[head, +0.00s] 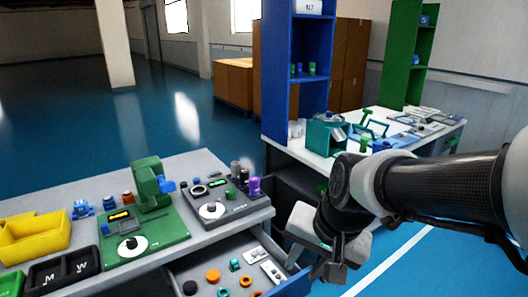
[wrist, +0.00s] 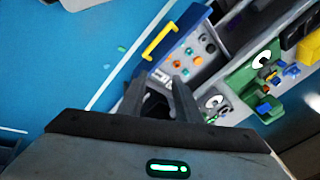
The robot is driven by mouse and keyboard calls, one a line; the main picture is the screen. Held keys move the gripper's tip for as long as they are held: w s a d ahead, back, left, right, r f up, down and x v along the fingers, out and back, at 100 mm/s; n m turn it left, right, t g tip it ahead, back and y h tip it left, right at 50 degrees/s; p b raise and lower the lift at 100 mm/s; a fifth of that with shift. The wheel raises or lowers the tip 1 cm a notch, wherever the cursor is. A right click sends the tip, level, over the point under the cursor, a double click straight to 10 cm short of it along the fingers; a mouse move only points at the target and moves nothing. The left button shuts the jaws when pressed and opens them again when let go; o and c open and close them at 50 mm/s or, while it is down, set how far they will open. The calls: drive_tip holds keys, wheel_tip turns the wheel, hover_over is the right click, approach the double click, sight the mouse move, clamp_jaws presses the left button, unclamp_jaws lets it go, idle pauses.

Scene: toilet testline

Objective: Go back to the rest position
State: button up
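My gripper (head: 333,268) hangs in front of the right end of the grey workbench, beside its open drawer (head: 177,262). In the wrist view my gripper (wrist: 158,84) has its two dark fingers apart, with nothing held between them. The fingers point toward the drawer (wrist: 207,24), which shows beyond them. In the head view the fingertips are small and partly unclear.
The drawer holds several small parts and has a yellow handle (wrist: 164,38). On the bench (head: 211,164) stand a green machine (head: 150,188), a dark test panel (head: 228,203) and a yellow bin (head: 35,236). Behind my arm is a second table (head: 440,136). Blue floor (head: 60,120) is open beyond.

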drive_tip(key=s+d+r+n+t+h+p, duration=0.2)
drive_tip(key=s+d+r+n, duration=0.2)
drive_tip(key=s+d+r, duration=0.35)
wheel_tip(320, 180, up, 12)
drive_tip(key=a+p, duration=0.1)
drive_tip(key=p, duration=0.9)
drive_tip(key=shift+a, duration=0.15)
drive_tip(key=shift+f, duration=0.1)
drive_tip(key=shift+a+n, duration=0.15)
drive_tip(key=shift+n, duration=0.15)
